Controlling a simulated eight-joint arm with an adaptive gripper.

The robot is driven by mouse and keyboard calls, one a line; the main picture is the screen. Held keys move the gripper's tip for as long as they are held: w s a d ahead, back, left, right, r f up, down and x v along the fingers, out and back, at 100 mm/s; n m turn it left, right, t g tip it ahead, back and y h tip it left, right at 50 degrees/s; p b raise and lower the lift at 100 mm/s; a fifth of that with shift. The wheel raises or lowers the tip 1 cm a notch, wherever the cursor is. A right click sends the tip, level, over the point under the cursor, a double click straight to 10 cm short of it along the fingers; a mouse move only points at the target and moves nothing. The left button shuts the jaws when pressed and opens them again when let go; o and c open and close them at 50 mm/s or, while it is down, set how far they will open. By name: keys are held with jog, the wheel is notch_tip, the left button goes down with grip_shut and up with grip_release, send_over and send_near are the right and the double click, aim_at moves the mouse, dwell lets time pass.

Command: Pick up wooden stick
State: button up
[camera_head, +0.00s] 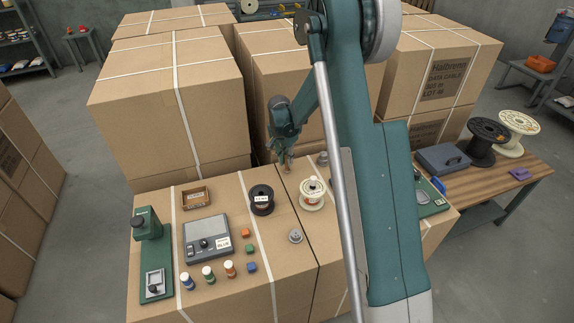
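I cannot make out a wooden stick in this view; my arm hides part of the box top. My gripper (287,163) points down just above the far edge of the carton top, behind and between a black spool (262,200) and a cream spool with copper wire (312,194). Its fingers are small and brownish here, and I cannot tell whether they are open or shut or hold anything. A small shallow brown tray (195,198) with a label lies at the back left of the carton top.
The carton (285,275) also bears a grey device (207,239), a green stand (150,250), small bottles (208,274) and coloured cubes (250,248). Tall cartons (170,90) stand close behind. A wooden table (500,171) with spools is at right.

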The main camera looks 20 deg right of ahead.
jog(key=shift+c, duration=0.6)
jog(key=shift+r+p, duration=0.35)
jog(key=shift+r, duration=4.65)
jog(key=shift+a, duration=0.1)
